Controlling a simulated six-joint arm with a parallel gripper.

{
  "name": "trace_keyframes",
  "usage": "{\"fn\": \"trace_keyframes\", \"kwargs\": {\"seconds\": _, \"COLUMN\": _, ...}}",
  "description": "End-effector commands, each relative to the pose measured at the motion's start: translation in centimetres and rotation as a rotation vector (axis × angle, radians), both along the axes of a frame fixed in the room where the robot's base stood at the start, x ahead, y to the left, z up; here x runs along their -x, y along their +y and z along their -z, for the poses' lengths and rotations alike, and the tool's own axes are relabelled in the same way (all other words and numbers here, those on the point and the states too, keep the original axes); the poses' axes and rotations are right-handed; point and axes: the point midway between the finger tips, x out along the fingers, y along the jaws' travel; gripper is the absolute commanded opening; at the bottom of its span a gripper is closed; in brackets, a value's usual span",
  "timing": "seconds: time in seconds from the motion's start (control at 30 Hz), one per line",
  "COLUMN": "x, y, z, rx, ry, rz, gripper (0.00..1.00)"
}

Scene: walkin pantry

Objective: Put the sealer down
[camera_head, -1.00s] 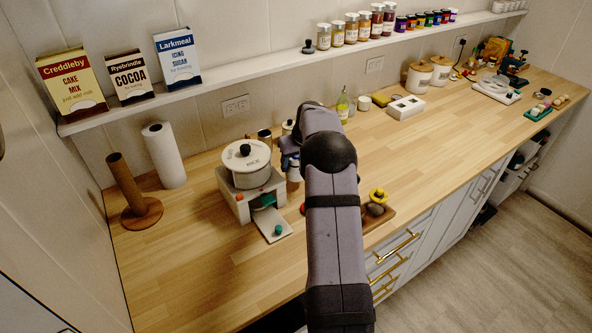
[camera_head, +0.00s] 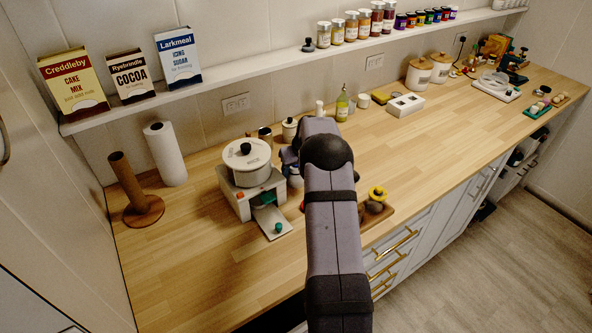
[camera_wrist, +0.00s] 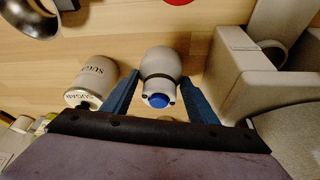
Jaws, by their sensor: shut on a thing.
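The item I take to be the sealer (camera_wrist: 158,65) is a pale grey rounded body with a dark band and a blue button, in the wrist view. My gripper (camera_wrist: 158,78) is shut on it, with one blue finger along each side. I cannot tell whether its base touches the wooden counter (camera_wrist: 130,20). In the head view my arm hides most of the gripper and the sealer.
A white sugar jar (camera_wrist: 91,82) stands close to the left finger. A pale boxy appliance (camera_wrist: 242,70) is close on the right; in the head view the appliance (camera_head: 243,203) carries a lidded pot (camera_head: 247,160). The counter (camera_head: 200,270) is clear at front left.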

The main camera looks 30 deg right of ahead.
Motion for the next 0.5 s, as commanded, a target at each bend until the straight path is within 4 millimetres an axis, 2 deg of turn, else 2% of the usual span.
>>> {"fn": "trace_keyframes", "kwargs": {"seconds": 0.03, "x": -0.01, "y": 0.00, "z": 0.07, "rx": 0.000, "ry": 0.000, "rz": 0.000, "gripper": 0.60}}
{"fn": "trace_keyframes", "kwargs": {"seconds": 0.1, "x": 0.00, "y": 0.00, "z": 0.04, "rx": 0.000, "ry": 0.000, "rz": 0.000, "gripper": 0.72}}
{"fn": "trace_keyframes", "kwargs": {"seconds": 0.5, "x": 0.00, "y": 0.00, "z": -0.38, "rx": 0.000, "ry": 0.000, "rz": 0.000, "gripper": 0.72}}
